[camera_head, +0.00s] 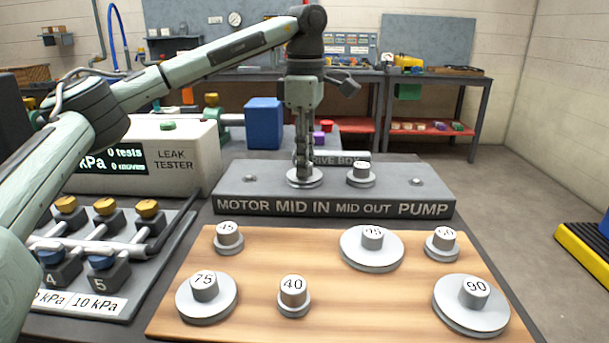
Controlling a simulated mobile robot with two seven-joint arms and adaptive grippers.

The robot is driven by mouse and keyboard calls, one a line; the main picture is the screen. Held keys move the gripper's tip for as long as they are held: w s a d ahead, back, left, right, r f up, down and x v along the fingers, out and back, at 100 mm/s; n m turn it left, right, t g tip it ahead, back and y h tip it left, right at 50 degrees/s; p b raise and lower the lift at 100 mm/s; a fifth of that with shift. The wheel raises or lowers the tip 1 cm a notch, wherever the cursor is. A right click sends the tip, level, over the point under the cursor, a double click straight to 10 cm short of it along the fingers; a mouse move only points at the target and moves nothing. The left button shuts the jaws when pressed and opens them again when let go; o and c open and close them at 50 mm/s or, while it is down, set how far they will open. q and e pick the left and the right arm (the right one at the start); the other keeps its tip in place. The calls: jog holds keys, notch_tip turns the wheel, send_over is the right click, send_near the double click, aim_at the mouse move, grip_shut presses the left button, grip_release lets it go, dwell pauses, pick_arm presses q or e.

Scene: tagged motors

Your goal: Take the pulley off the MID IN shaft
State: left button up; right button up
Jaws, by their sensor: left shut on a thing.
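The grey drive box (237,185) stands behind the wooden board, with MOTOR, MID IN, MID OUT and PUMP lettered along its front. A pale pulley (304,181) sits at the MID IN place, low against the box top. My left gripper (303,170) points straight down from above and is shut on this pulley's hub, which the fingers mostly hide. I cannot tell whether the pulley is lifted at all. Another small pulley (361,178) sits at MID OUT. A bare shaft shows at PUMP (416,182). My right gripper is not in view.
The wooden board (250,270) holds several numbered pulleys, among them 75 (207,300), 40 (293,299) and 90 (471,309). The leak tester (180,150) and a valve panel (110,305) stand at left. A blue box (264,122) stands behind the drive box.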

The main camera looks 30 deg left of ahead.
pick_arm(q)
grip_shut()
jog(key=shift+r, duration=0.15)
